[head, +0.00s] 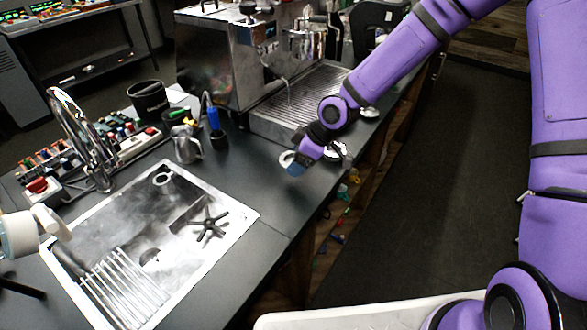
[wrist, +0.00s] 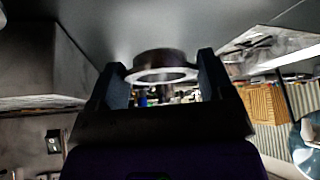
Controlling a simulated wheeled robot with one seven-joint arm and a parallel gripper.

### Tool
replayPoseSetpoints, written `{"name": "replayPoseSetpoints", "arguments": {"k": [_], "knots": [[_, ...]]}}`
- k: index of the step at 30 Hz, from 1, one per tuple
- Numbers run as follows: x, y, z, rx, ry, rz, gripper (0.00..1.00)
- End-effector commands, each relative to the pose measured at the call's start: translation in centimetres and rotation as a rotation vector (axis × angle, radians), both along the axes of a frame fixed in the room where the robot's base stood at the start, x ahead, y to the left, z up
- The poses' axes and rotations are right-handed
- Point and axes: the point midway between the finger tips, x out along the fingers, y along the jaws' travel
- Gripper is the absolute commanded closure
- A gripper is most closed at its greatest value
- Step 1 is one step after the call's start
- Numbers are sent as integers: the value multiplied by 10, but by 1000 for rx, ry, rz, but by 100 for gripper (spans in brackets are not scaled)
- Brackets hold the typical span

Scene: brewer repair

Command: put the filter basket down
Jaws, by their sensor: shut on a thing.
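The filter basket (head: 286,158) is a metal ring with an open middle. My gripper (head: 295,163) holds it over the dark counter (head: 262,190), in front of the espresso machine and near the counter's front edge. In the wrist view the basket (wrist: 160,68) sits between the two dark fingers of my gripper (wrist: 161,75), which are shut on its sides. Its opening shows the background through it. I cannot tell from these views how large the gap is between the basket and the counter.
The espresso machine (head: 225,62) and its drip tray (head: 300,100) stand behind my gripper. A sink (head: 120,215) with a tap (head: 88,135) lies to the left. A metal pitcher (head: 186,145) and a blue-handled tool (head: 213,118) stand left of the machine. Counter between sink and gripper is clear.

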Motion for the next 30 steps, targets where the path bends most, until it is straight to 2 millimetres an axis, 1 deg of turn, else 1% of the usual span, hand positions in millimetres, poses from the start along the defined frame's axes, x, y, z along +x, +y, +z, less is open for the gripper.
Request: {"name": "replayPoseSetpoints", "arguments": {"k": [8,12,15,23,30], "knots": [[0,14,-2,0,0,1,52],[-1,13,-25,0,4,2,52],[0,12,-35,1,3,1,52],[0,12,-36,1,1,0,52],[0,12,-42,1,2,0,52]]}}
